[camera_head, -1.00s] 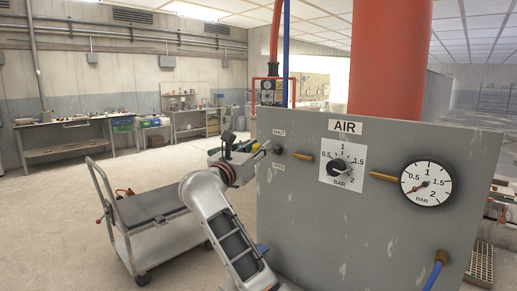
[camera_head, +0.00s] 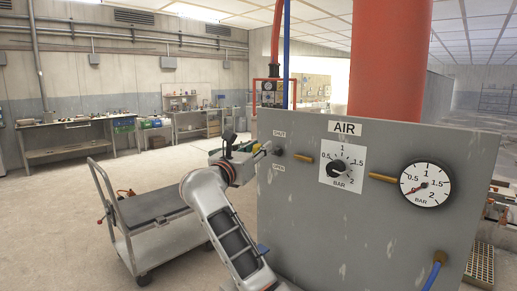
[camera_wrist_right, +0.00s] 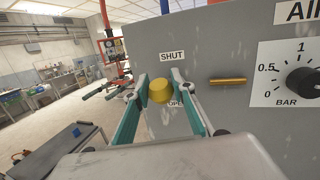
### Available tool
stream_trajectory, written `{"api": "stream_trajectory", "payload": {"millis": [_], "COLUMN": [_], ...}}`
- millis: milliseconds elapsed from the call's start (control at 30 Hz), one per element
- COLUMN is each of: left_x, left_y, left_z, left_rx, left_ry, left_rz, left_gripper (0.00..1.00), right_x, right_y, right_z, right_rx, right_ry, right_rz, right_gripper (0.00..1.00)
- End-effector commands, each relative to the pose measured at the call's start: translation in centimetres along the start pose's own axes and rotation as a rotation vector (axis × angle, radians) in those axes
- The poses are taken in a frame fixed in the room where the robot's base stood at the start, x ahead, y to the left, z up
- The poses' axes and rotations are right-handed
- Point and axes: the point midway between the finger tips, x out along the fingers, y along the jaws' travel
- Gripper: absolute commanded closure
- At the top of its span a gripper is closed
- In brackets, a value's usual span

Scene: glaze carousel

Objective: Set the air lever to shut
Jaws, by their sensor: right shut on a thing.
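The grey panel (camera_head: 350,215) carries an AIR sign (camera_head: 345,128). At its left side is the air lever, whose yellow end (camera_wrist_right: 161,91) shows in the right wrist view. The SHUT label (camera_wrist_right: 172,56) is above it, and the OPEN label (camera_wrist_right: 176,103) is partly hidden below it. My right gripper (camera_wrist_right: 163,97) has its teal fingers on both sides of the yellow end and is shut on it. In the head view my right gripper (camera_head: 264,149) is at the panel's left side, between the two labels; the lever is mostly hidden there. My left gripper is not in view.
A regulator knob (camera_head: 340,168) and a pressure gauge (camera_head: 427,184), its red needle at the lower left, sit on the panel. A red column (camera_head: 390,60) rises behind. A cart (camera_head: 150,215) stands left of my arm. Open floor lies further left.

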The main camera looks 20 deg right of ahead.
Motion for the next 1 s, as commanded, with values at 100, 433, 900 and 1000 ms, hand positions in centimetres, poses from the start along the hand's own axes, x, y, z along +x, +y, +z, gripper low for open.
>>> {"api": "stream_trajectory", "payload": {"millis": [100,433,900,1000], "left_x": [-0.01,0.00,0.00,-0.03], "left_y": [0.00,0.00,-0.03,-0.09], "left_z": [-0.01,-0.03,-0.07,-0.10], "left_rx": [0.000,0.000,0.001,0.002], "left_ry": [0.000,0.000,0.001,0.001], "left_rz": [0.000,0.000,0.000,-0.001], "left_gripper": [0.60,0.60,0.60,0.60], "right_x": [0.05,0.06,0.03,0.04], "right_y": [-0.14,-0.14,-0.05,-0.04], "right_z": [0.40,0.40,0.15,0.35], "right_rx": [0.000,0.000,0.000,0.001], "right_ry": [-0.008,-0.008,-0.003,-0.003], "right_rz": [-0.003,-0.003,-0.001,-0.001], "right_gripper": [1.00,1.00,0.58,0.58]}}
